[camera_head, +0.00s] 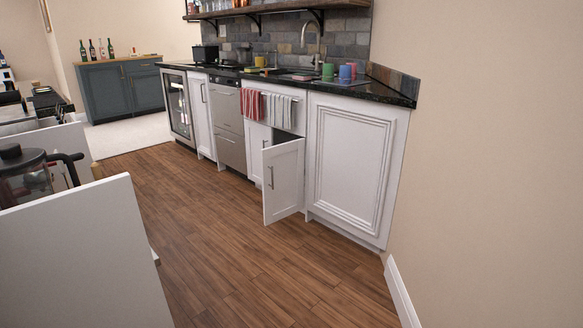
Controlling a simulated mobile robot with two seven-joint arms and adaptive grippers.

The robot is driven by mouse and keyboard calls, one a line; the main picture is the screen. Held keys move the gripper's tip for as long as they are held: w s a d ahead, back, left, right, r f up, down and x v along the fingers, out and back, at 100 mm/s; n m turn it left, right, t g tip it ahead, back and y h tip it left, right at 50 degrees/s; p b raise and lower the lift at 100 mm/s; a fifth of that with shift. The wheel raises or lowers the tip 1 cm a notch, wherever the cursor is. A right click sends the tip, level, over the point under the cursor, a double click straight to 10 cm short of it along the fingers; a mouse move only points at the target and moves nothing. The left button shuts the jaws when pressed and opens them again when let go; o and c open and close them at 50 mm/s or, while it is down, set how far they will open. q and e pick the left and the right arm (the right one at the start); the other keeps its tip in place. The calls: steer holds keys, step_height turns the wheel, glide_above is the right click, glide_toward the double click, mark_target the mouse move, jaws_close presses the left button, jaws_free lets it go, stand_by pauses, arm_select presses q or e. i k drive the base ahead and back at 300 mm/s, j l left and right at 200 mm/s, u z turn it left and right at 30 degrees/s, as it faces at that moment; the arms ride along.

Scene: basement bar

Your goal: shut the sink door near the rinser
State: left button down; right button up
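A white sink cabinet door (284,180) with a vertical metal handle stands open. It juts out from the cabinet front into the room, below the sink counter. The other sink door (257,150) beside it on the left looks shut, with a small handle. A dark gap shows above the open door. The tall faucet (310,35) and sink (296,73) are above on the black counter. I cannot make out which item is the rinser. Neither of my grippers is in view.
A red-striped towel (252,104) and a grey-striped towel (281,111) hang above the doors. Colored mugs (346,73) stand on the counter (385,91). A white panel (85,260) and coffee maker (24,173) are at the near left. Wooden floor (230,255) before the door is clear.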

mark_target(282, 165)
steer(key=i+j, duration=0.1)
steer(key=i, duration=0.45)
steer(key=i+j, duration=0.15)
steer(key=i, duration=0.45)
steer(key=u, duration=0.05)
